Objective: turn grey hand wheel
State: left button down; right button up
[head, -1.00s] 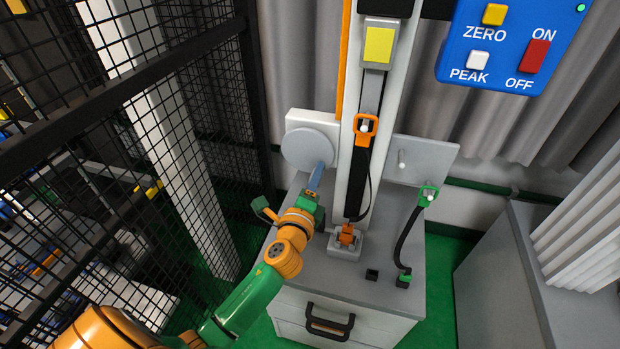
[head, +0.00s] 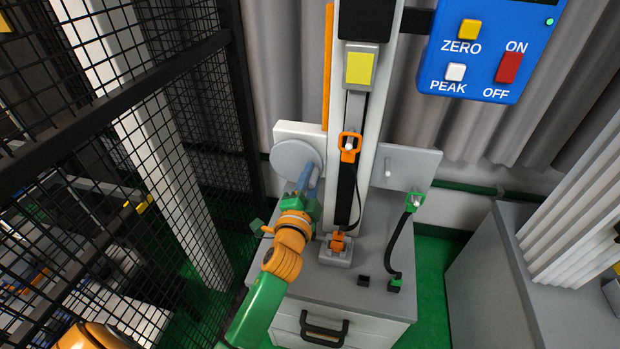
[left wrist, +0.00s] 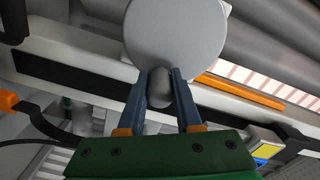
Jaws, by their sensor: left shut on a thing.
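The grey hand wheel (head: 292,160) is a flat round disc on a white block at the left side of the tower column. It also shows in the left wrist view (left wrist: 177,30), large and straight ahead. My left gripper (head: 307,182) is at the wheel's lower right edge. In the left wrist view its blue fingers (left wrist: 162,88) are shut on the wheel's grey handle (left wrist: 160,92), one finger on each side. In the head view the fingers and wrist hide the handle. My right gripper does not show in either view.
The tower column (head: 368,130) carries an orange latch (head: 350,147) close to the right of the wheel. A black mesh fence (head: 180,100) stands at the left. A blue control box (head: 480,50) hangs at the upper right. A cable with a green connector (head: 415,201) stands on the cabinet.

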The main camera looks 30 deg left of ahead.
pick_arm(q)
jog(key=shift+r+n, duration=0.3)
jog(key=shift+r, duration=0.05)
dwell(0.3)
jog(key=c, duration=0.7)
grip_release()
jog(key=shift+w, duration=0.1)
jog(key=shift+o, duration=0.5)
jog(key=shift+f, duration=0.15)
jog(key=b+v, duration=0.1)
jog(key=v, duration=0.6)
